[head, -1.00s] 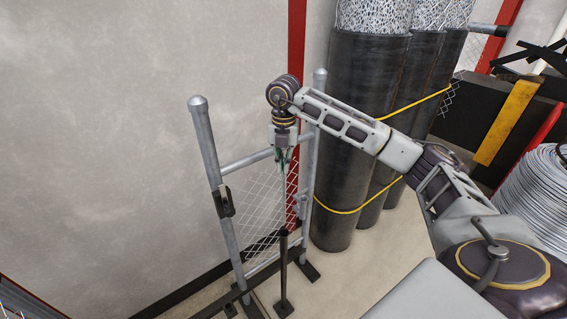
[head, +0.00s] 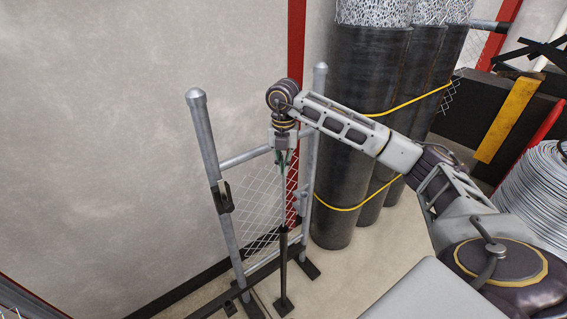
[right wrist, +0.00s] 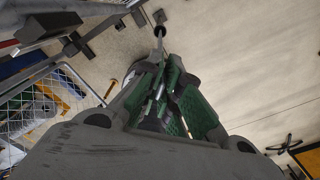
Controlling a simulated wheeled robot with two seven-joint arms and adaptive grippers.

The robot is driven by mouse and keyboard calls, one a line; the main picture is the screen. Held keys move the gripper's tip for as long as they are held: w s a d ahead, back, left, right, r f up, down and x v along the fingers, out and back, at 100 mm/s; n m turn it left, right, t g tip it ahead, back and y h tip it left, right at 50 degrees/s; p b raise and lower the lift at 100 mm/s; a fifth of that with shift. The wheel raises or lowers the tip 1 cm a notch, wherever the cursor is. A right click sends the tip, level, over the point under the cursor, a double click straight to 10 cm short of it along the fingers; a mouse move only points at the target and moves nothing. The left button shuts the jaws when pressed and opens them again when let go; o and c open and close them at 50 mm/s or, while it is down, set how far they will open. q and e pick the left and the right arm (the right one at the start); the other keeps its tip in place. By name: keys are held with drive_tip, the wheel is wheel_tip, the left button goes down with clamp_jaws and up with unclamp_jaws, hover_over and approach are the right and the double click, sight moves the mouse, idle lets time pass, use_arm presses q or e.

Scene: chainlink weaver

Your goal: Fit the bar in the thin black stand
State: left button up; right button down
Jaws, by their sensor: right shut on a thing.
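My right gripper (head: 284,160) is shut on the upper end of a thin grey bar (head: 283,190), which hangs nearly upright below it. The thin black stand (head: 283,265) is a slim dark post on a small square base on the floor. The bar's lower end meets the top of the stand in the head view; I cannot tell how far it is inside. In the right wrist view the green fingers of the gripper (right wrist: 165,95) are close together, and the dark stand (right wrist: 160,32) shows beyond them. My left gripper is not in view.
A grey pipe frame with a left post (head: 203,140), a right post (head: 316,120) and chain-link mesh (head: 260,208) stands right behind the bar. Black wrapped rolls (head: 365,130) stand at the right. A wire coil (head: 535,195) is further right.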

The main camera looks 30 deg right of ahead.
wheel_tip(320, 180, down, 16)
drive_tip(key=b, duration=0.9)
drive_tip(key=shift+r, duration=0.15)
drive_tip(key=c, duration=2.1)
unclamp_jaws()
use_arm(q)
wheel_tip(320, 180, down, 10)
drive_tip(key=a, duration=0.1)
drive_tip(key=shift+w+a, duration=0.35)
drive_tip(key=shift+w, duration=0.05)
use_arm(e)
drive_tip(key=o, duration=0.5)
drive_tip(key=shift+o, duration=0.2)
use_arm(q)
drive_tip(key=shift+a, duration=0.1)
use_arm(e)
wheel_tip(320, 180, up, 12)
drive_tip(key=shift+a, duration=0.1)
